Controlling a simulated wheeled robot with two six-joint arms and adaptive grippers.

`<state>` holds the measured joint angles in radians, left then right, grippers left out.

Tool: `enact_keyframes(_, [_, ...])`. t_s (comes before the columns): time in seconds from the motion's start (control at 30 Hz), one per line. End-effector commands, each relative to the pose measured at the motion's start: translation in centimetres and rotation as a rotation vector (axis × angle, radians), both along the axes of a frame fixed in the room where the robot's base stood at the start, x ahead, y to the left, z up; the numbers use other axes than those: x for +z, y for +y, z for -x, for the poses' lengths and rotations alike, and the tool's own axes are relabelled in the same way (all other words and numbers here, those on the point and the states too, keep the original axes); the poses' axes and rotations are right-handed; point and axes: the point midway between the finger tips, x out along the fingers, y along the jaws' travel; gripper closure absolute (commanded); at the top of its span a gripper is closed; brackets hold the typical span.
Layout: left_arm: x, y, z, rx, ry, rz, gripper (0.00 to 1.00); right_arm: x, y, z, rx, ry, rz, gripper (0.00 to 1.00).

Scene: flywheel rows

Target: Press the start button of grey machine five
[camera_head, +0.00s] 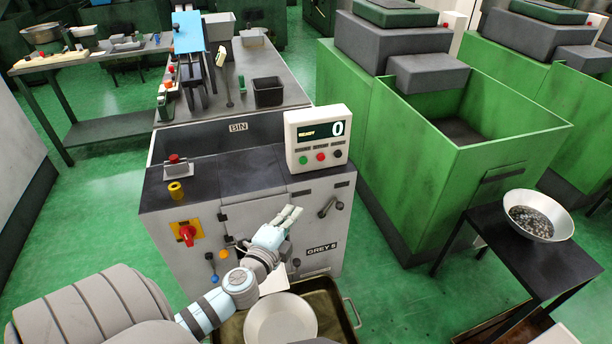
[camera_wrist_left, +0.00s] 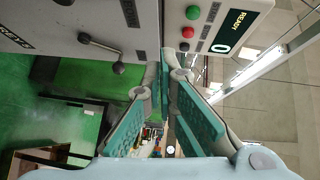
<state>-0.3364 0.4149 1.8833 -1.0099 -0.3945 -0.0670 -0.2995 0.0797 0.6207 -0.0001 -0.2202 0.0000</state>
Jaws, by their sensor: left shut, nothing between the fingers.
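The grey machine (camera_head: 270,220) stands in the middle with a label that looks like "GREY 5". On its top right corner sits a white control box (camera_head: 292,126) whose display (camera_head: 320,130) reads "READY" and 0. Below the display are a green button (camera_head: 303,160), a red button (camera_head: 320,157) and a dark button (camera_head: 337,153). The wrist view shows the green button (camera_wrist_left: 192,12) and red button (camera_wrist_left: 187,32) beyond the fingertips. My left gripper (camera_head: 291,212) is shut and empty in front of the machine's face, below the box and apart from it. My right gripper is not seen.
A red knob on a yellow plate (camera_head: 186,233) and a black lever (camera_head: 329,206) are on the machine front. A metal bowl (camera_head: 281,320) sits in a tray below. A green machine (camera_head: 490,160) and a black side table (camera_head: 530,262) with a bowl (camera_head: 540,208) stand right.

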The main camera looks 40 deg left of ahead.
Motion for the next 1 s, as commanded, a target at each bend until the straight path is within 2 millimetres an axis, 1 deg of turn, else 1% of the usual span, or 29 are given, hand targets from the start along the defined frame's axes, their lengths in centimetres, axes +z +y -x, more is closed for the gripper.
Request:
enact_keyframes(0.03, [1.7, -0.4, -0.2, -0.014, -0.036, -0.034, 1.00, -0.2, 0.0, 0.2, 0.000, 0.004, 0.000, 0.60])
enact_keyframes(0.1, [3.2, -0.7, -0.3, -0.023, -0.066, -0.064, 1.00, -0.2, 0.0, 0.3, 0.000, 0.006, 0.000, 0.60])
enact_keyframes(0.13, [3.5, -0.7, -0.4, -0.025, -0.072, -0.071, 1.00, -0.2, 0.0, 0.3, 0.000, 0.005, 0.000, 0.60])
enact_keyframes(0.43, [3.6, -0.7, -0.5, -0.026, -0.073, -0.071, 1.00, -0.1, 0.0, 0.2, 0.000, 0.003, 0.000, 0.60])
enact_keyframes(0.57, [3.6, -0.5, -1.3, -0.025, -0.073, -0.069, 1.00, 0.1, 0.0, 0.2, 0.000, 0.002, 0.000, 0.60])
enact_keyframes(0.67, [3.7, -0.2, -2.8, -0.024, -0.074, -0.069, 1.00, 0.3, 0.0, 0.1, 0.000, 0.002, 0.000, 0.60])
enact_keyframes(0.8, [3.6, 0.6, -5.7, -0.024, -0.073, -0.067, 1.00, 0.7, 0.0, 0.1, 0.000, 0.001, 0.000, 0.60])
enact_keyframes(1.0, [3.4, 1.6, -9.9, -0.024, -0.073, -0.067, 1.00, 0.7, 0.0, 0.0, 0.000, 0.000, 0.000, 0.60])
